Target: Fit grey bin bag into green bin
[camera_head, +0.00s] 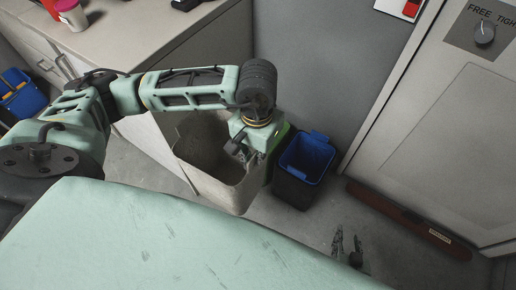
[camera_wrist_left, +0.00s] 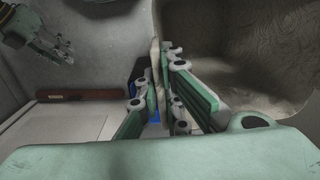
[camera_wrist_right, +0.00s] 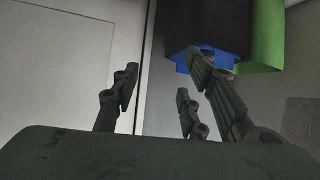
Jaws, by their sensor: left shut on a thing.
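The grey bag (camera_head: 208,160) hangs open-mouthed in the head view, with its hollow inside showing. My left gripper (camera_head: 243,153) is shut on its right rim. The left wrist view shows the bag's edge between the fingers (camera_wrist_left: 161,85), with the bag's inside (camera_wrist_left: 245,50) to the right. The green bin (camera_head: 282,136) shows as a strip just right of the left gripper and mostly hidden; its side shows in the right wrist view (camera_wrist_right: 267,35). I cannot tell whether any of the bag is inside it. My right gripper (camera_head: 349,250) is open and empty (camera_wrist_right: 163,72), low and apart from the bins.
A dark bin with a blue liner (camera_head: 305,158) stands right of the green bin. A long brown-red bar (camera_head: 408,220) lies by the pale cabinet (camera_head: 450,140). A counter (camera_head: 130,35) holds cups at the back left. Bare floor (camera_head: 310,225) lies in front of the bins.

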